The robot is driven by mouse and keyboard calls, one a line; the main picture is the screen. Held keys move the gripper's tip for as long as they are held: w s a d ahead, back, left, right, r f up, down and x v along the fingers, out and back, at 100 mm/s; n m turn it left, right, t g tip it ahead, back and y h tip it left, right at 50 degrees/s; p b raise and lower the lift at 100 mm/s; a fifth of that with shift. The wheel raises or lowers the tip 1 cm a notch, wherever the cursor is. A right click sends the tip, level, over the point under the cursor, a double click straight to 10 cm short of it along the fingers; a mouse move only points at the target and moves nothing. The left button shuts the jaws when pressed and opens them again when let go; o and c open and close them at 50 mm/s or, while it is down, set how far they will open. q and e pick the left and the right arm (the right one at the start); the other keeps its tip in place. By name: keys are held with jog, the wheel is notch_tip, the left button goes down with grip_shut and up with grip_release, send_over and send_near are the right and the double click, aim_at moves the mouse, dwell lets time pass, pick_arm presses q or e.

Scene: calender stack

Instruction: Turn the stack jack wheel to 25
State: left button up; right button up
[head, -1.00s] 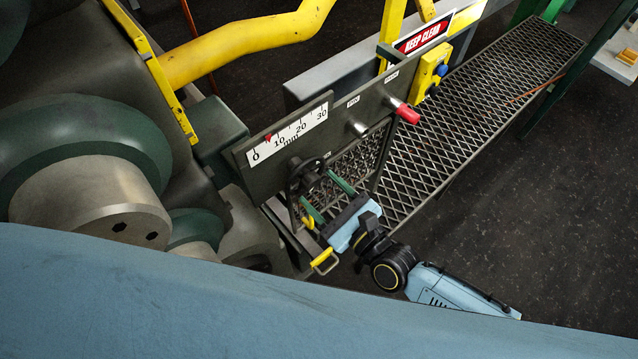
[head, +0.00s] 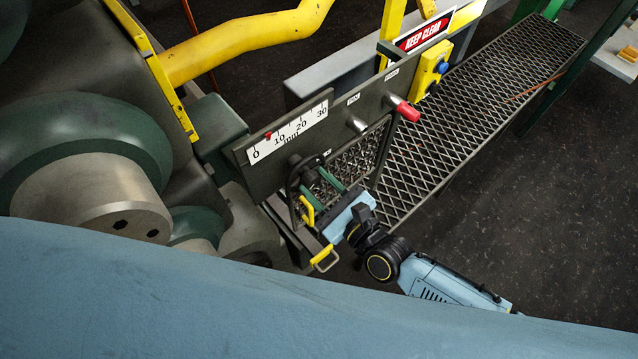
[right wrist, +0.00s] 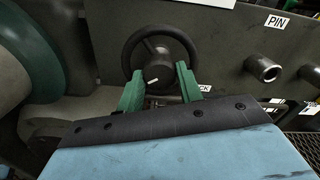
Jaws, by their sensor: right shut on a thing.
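The dark jack wheel (right wrist: 160,38) is on a grey panel in the right wrist view, with a white mark on its hub. In the head view the wheel (head: 300,168) is partly hidden by my right gripper (head: 317,183). The gripper's green fingers (right wrist: 159,82) are at the wheel's lower part, one on each side of the hub, and are shut on the wheel. The white mm scale (head: 289,132) above the wheel runs from 0 to 30. Its red pointer (head: 268,135) stands between 0 and 10. My left gripper is not in view.
A metal pin (head: 358,125) and a red-ended handle (head: 408,111) stick out of the panel right of the wheel. A yellow handle (head: 323,260) is below the gripper. Large rollers (head: 88,200) stand at left. A mesh walkway (head: 480,85) extends at right.

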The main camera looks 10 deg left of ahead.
jog(key=shift+f+n, duration=0.1)
jog(key=shift+n, duration=0.2)
jog(key=n+b, duration=0.1)
jog(key=n, duration=0.1)
jog(key=shift+n+b, duration=0.7)
jog(key=shift+n, duration=1.3)
jog(key=o, duration=1)
jog(key=b+v, duration=0.2)
jog(key=v, duration=1.1)
jog(key=shift+s+d, duration=0.15)
